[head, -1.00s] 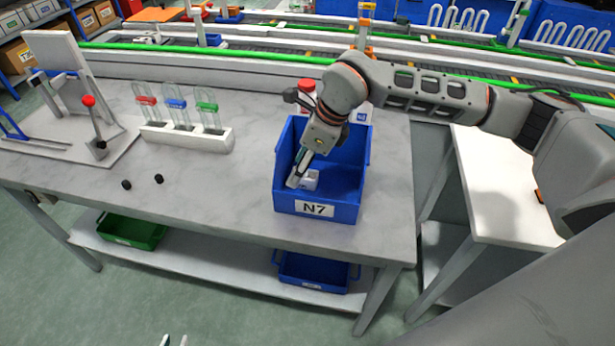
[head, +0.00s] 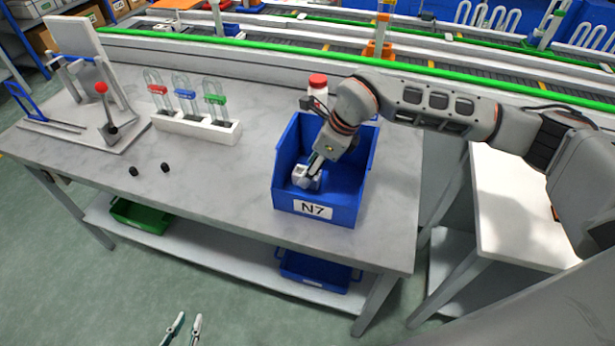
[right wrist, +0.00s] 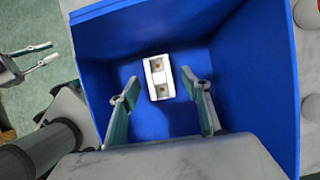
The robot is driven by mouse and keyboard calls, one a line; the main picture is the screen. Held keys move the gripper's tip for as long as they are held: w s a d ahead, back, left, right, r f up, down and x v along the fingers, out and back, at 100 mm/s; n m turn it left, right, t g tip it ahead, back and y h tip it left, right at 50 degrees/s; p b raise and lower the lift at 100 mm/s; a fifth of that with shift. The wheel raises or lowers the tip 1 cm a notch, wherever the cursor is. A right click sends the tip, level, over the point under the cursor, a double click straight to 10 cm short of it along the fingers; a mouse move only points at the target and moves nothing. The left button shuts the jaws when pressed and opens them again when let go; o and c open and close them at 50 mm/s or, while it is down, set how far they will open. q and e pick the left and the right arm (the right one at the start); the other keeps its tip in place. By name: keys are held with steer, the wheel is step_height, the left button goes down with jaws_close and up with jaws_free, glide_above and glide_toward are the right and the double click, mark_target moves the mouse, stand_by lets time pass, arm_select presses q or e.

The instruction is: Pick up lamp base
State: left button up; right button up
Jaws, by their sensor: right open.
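The lamp base is a small white block with two square openings; it is in the blue bin in the head view (head: 304,179) and in the right wrist view (right wrist: 158,78). My right gripper (head: 314,170) points down into the bin close to the lamp base. In the right wrist view its open fingers (right wrist: 160,76) appear on both sides of the lamp base, with gaps showing. Whether the fingertips are level with it I cannot tell. My left gripper (head: 182,330) is open and empty over the floor at the bottom of the head view.
The blue bin (head: 316,211) labelled N7 has raised walls around the right gripper. A white rack (head: 196,126) holds glass loops on the left. Two small black pieces (head: 150,170) lie on the table.

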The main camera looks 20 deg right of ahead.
steer(key=shift+x, duration=1.35)
steer(key=c, duration=1.2)
steer(key=shift+r, duration=0.15)
